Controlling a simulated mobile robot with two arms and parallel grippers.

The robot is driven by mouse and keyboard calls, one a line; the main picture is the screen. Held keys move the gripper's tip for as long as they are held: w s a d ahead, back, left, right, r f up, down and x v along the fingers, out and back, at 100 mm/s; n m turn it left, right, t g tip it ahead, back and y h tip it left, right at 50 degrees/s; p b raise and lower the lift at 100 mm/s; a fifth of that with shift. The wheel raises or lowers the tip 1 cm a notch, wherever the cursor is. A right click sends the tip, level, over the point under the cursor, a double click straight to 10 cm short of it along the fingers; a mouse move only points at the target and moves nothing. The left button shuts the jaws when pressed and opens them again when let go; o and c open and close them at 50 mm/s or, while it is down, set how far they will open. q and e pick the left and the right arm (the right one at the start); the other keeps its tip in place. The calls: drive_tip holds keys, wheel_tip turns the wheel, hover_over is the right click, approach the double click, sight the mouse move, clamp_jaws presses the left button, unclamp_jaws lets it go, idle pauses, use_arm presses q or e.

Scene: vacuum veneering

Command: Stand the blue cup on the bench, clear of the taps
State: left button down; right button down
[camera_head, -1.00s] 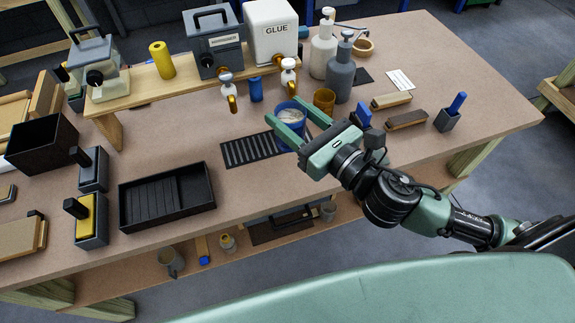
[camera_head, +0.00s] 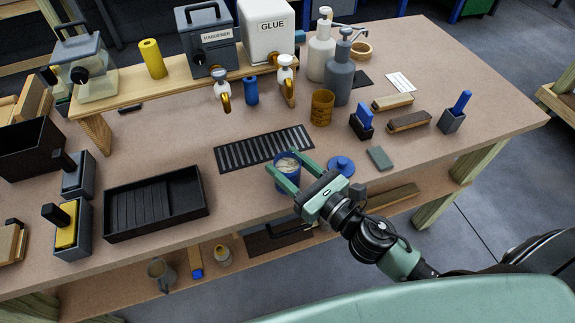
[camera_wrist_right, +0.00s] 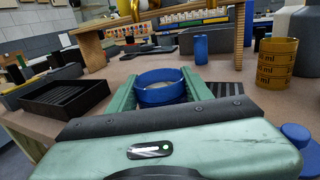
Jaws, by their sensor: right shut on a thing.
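The blue cup (camera_head: 288,172) is between the green fingers of my right gripper (camera_head: 283,177), which is shut on it. It appears upright, with pale contents showing inside. In the right wrist view the cup's blue rim (camera_wrist_right: 160,94) sits between both fingers. The cup is in front of the black slotted grille (camera_head: 264,149), towards the bench's front edge. I cannot tell whether its base touches the bench (camera_head: 240,188). The taps, one at left (camera_head: 222,92) and one at right (camera_head: 287,80), are behind it, apart from it. My left gripper is not in view.
A blue round lid (camera_head: 341,165) and a grey-green block (camera_head: 379,158) lie right of the cup. An amber measuring cup (camera_head: 322,108) stands behind. A black ribbed tray (camera_head: 155,202) is at left. Bare bench lies between tray and cup.

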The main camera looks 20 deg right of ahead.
drive_tip(key=shift+f, duration=0.15)
drive_tip(key=c, duration=0.6)
unclamp_jaws()
drive_tip(key=shift+c, duration=0.2)
drive_tip(key=shift+r, duration=0.35)
drive_tip(key=b+v, duration=0.6)
drive_tip(key=v, duration=0.6)
drive_tip(key=shift+d+f, duration=0.1)
